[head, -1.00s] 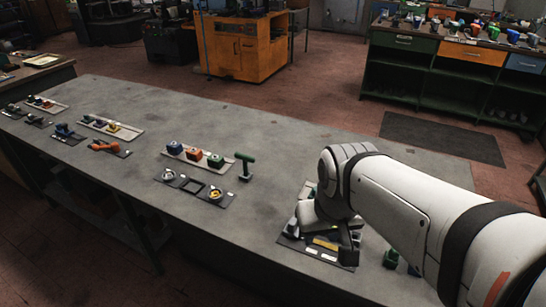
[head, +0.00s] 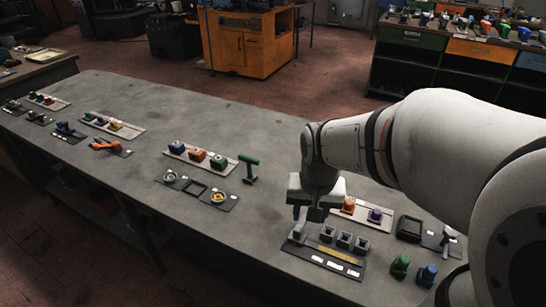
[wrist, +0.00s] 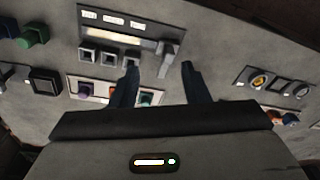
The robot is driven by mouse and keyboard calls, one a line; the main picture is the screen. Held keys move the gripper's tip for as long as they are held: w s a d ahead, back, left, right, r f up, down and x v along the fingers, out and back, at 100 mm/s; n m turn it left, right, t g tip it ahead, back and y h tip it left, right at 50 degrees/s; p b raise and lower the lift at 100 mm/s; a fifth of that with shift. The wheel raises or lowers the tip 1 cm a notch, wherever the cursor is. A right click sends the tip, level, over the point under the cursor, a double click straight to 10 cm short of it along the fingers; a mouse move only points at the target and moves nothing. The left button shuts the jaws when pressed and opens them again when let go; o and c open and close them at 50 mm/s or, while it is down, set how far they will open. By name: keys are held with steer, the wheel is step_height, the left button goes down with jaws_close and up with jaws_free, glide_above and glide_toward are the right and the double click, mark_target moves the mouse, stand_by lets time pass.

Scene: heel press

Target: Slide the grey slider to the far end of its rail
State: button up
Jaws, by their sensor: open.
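The grey slider (head: 297,233) stands at the left end of a dark rail plate (head: 299,252) in the head view. A yellow strip (head: 340,257) runs along the plate to the right of it. In the wrist view the slider (wrist: 167,62) is at the right end of the pale strip (wrist: 112,33). My gripper (head: 308,213) is above the slider's end of the plate, fingers pointing down. In the wrist view my gripper (wrist: 158,70) has its two fingers apart, with the slider showing between and beyond the tips. I cannot tell whether they touch it.
Several grey square blocks (head: 344,239) stand along the plate's far edge. Behind it is a pale tray with an orange and a purple part (head: 376,215). A green knob (head: 400,266) and a blue knob (head: 427,274) stand to the right.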

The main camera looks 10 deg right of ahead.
mark_target(298, 227)
steer(key=w+f+m, duration=0.2)
steer(key=w+f, duration=0.1)
steer(key=w+f+m+g, duration=0.1)
steer(key=w+f, duration=0.3)
steer(key=shift+f+m, duration=0.25)
steer(key=shift+m, duration=0.15)
steer(key=shift+w+f, duration=0.15)
steer(key=shift+f, duration=0.15)
step_height(298, 227, down, 8)
steer(key=shift+r, duration=0.2)
steer(key=shift+c, duration=0.2)
jaws_close()
